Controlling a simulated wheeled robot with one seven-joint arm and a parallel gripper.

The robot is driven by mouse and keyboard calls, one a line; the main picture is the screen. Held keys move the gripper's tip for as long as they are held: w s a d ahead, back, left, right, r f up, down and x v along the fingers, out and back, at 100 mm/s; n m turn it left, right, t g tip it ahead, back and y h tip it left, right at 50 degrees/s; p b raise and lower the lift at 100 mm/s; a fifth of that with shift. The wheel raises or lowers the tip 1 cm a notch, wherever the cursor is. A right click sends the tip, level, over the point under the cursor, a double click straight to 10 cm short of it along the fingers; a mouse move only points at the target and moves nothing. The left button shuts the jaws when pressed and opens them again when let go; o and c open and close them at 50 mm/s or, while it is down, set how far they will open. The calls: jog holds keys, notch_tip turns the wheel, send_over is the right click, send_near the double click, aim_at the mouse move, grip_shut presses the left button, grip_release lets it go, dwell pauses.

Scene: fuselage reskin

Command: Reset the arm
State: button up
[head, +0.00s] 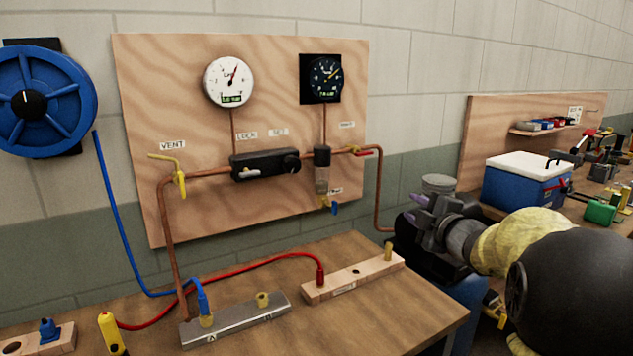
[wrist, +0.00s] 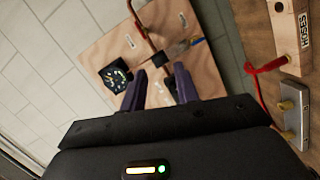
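My gripper (head: 420,208) is at the right of the head view, in the air to the right of the plywood gauge panel. In the wrist view its two purple-grey fingers (wrist: 160,88) stand apart with nothing held between them. The fingers point toward the panel (wrist: 112,45), which lies beyond them. My arm reaches in from the right edge of the head view, with a yellow sleeve and a dark rounded joint.
The wall panel (head: 200,100) carries a white gauge (head: 228,82), a black gauge (head: 321,79), copper pipes and yellow and red handles. Below, a wooden table (head: 390,318) holds a metal manifold (head: 240,318), a wooden block (head: 352,279) and hoses. A blue cooler (head: 525,184) stands behind my arm.

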jog(key=s+a+f+m+g+h, duration=0.1)
jog(key=s+f+m+g+h, duration=0.2)
jog(key=s+f+m, duration=0.45)
jog(key=s+a+f+m+g+h, duration=0.1)
jog(key=s+f+m+g+h, duration=0.3)
jog(key=f, duration=0.6)
jog(key=s+a+f+m+g+y, duration=0.1)
jog(key=s+a+f+m+g, duration=0.15)
jog(key=s+f, duration=0.45)
jog(key=s+a+f+m+g+y, duration=0.15)
jog(key=s+m+g, duration=0.25)
jog(key=s, duration=0.7)
notch_tip(320, 180, up, 17)
jog(key=p, duration=1.7)
jog(key=shift+a+f, duration=0.15)
jog(key=shift+a, duration=0.2)
jog(key=shift+h, duration=0.25)
